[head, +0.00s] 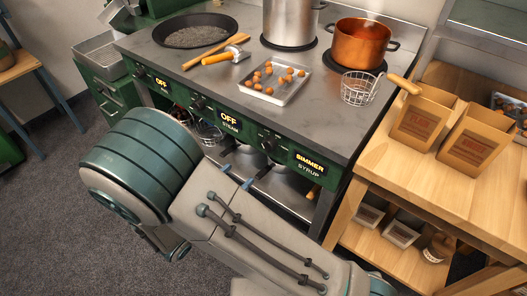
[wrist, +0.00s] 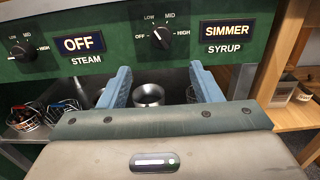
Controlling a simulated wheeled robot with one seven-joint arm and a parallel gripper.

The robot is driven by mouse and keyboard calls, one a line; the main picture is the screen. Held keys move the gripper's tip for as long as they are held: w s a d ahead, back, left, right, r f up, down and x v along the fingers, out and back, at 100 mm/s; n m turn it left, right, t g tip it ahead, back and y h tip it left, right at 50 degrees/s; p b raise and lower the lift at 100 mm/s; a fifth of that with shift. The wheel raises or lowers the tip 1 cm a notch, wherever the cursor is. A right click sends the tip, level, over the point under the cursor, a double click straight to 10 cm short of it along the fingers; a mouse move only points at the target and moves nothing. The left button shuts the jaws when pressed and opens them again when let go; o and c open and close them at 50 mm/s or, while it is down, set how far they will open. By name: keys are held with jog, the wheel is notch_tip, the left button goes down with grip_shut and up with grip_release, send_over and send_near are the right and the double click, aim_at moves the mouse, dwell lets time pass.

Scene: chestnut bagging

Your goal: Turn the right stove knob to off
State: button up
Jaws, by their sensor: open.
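The right stove knob (wrist: 161,38) is a black dial on the green front panel, marked OFF, LOW, MID and HIGH. Its white pointer seems to point up and left. The display (wrist: 228,31) beside it reads SIMMER above the word SYRUP. In the head view the knob (head: 267,146) sits at the right of the panel. My gripper (wrist: 158,80) is open and empty, its two blue fingers apart below the knob and not touching it. In the head view my gripper (head: 236,175) is just in front of the panel, partly hidden by my arm.
The middle knob (wrist: 22,49) has a display (wrist: 80,44) reading OFF, STEAM. A copper pot (head: 360,45), steel pot (head: 290,22), black pan (head: 193,31), chestnut tray (head: 285,92) and wire basket (head: 358,90) are on the stove. A wooden table (head: 385,180) stands at the right.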

aim_at(265, 150)
jog(key=x, duration=1.2)
jog(key=shift+w+d+b, duration=0.1)
jog(key=shift+d+b, duration=0.15)
jog(key=shift+b, duration=0.05)
jog(key=c, duration=1)
